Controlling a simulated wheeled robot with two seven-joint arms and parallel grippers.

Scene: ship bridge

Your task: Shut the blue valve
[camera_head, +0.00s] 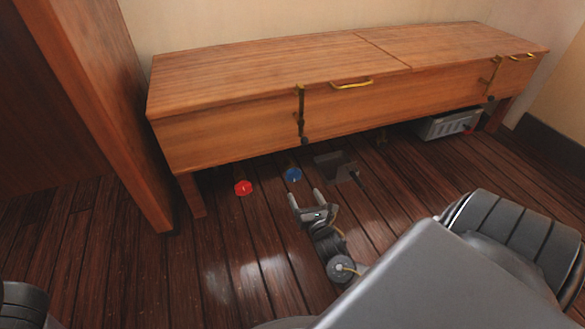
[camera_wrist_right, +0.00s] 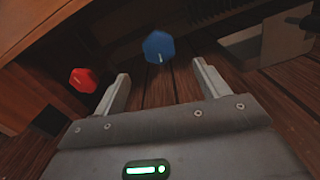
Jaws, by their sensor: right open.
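The blue valve (camera_head: 292,174) is a small round knob low under the front edge of the wooden bench. In the right wrist view the blue valve (camera_wrist_right: 159,47) lies ahead, between the lines of the two fingers and beyond their tips. My right gripper (camera_head: 306,199) is open and empty, just short of the blue valve and apart from it. Its two fingers also show in the right wrist view (camera_wrist_right: 160,82). A red valve (camera_head: 243,187) sits to the left of the blue one, and it also shows in the right wrist view (camera_wrist_right: 83,80). My left gripper is not in view.
The wooden bench (camera_head: 230,137) overhangs the valves, with brass handles and dark straps on its front. A dark floor plate (camera_head: 335,165) lies right of the blue valve. A grey crate (camera_head: 447,124) stands under the bench's right end. Open plank floor lies in front.

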